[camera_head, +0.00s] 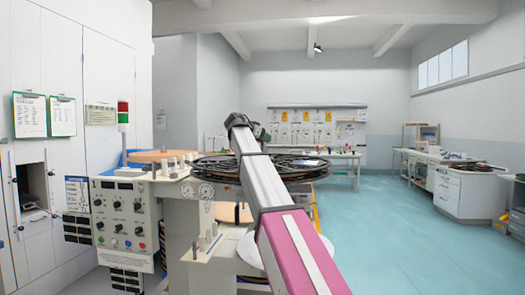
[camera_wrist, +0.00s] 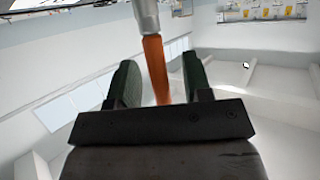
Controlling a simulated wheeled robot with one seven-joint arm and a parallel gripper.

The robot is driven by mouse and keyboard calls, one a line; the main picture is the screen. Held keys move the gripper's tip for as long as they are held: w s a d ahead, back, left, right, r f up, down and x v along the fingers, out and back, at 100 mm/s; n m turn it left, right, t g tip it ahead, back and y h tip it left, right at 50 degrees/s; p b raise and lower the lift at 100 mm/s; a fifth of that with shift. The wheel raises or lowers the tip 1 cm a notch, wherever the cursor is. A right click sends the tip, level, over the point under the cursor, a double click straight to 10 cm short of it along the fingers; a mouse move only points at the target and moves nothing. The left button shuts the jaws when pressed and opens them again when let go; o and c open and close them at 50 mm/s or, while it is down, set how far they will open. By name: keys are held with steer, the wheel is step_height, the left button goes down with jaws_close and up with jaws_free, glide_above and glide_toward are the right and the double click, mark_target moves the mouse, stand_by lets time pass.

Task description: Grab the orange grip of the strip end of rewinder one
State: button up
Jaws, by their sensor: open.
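The orange grip (camera_wrist: 156,72) shows in the wrist view, hanging below a pale metal piece (camera_wrist: 146,15). My gripper (camera_wrist: 158,66) is open, with one dark green finger on each side of the grip. The grip appears between the fingers, with a visible gap on both sides; its depth between them is hard to judge. In the head view my arm reaches over a rewinding machine with a black spoked reel (camera_head: 305,166). The grip cannot be made out there. No readable label shows which rewinder this is.
A control console (camera_head: 123,215) with knobs and a red-green signal light (camera_head: 123,115) stand at the left. A wooden disc (camera_head: 158,156) lies behind the console. A white cabinet bench (camera_head: 465,192) stands at the right. The blue floor (camera_head: 400,240) between is clear.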

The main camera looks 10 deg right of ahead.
jaws_close()
steer(key=shift+r, duration=0.1)
